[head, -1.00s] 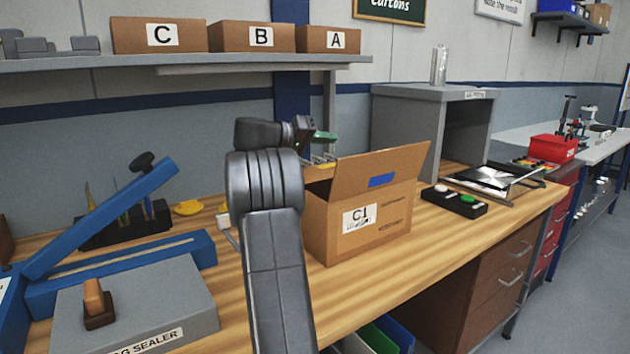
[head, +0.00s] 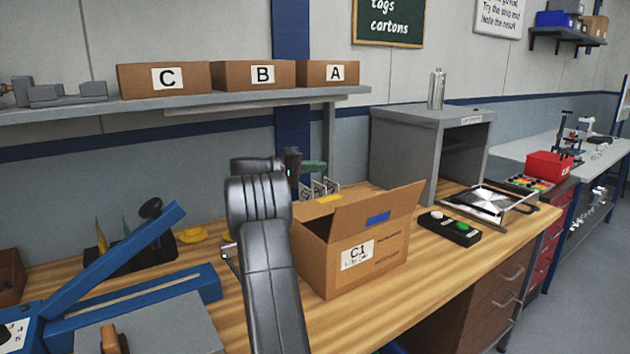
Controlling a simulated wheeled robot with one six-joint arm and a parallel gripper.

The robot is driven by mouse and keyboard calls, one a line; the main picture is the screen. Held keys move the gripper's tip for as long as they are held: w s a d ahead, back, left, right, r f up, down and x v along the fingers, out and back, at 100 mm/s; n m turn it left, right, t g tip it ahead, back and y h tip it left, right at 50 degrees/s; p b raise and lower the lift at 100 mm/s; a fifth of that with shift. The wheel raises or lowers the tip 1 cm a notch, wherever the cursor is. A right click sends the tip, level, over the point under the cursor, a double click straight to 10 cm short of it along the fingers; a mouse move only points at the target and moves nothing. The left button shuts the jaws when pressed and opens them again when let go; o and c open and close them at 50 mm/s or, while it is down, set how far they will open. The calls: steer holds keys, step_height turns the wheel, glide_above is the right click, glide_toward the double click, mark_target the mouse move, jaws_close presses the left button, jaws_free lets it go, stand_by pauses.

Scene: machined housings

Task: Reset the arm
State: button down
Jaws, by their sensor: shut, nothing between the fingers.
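My arm rises from the bottom middle of the head view, bent at a ribbed joint. My gripper (head: 293,165) is a small dark shape just past the bend, to the left of and above the open carton. It is shut and holds nothing. Its fingertips are too small and overlapped to make out clearly. It is above the back part of the wooden bench (head: 350,315), apart from the carton.
An open carton marked C1 (head: 340,262) stands just right of my arm. A blue-armed bag sealer (head: 130,265) is at left. A grey cabinet (head: 405,150) and a black button box (head: 450,228) are at right. A shelf (head: 230,103) holds boxes C, B and A.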

steer(key=shift+w+a+n+h+p, duration=0.15)
steer(key=shift+w+a+n+p, duration=0.35)
steer(key=shift+p, duration=0.75)
steer(key=shift+w+a+n+h+p, duration=0.2)
steer(key=shift+w+n+p, duration=0.5)
steer(key=shift+p, duration=0.5)
steer(key=shift+s+f, duration=0.15)
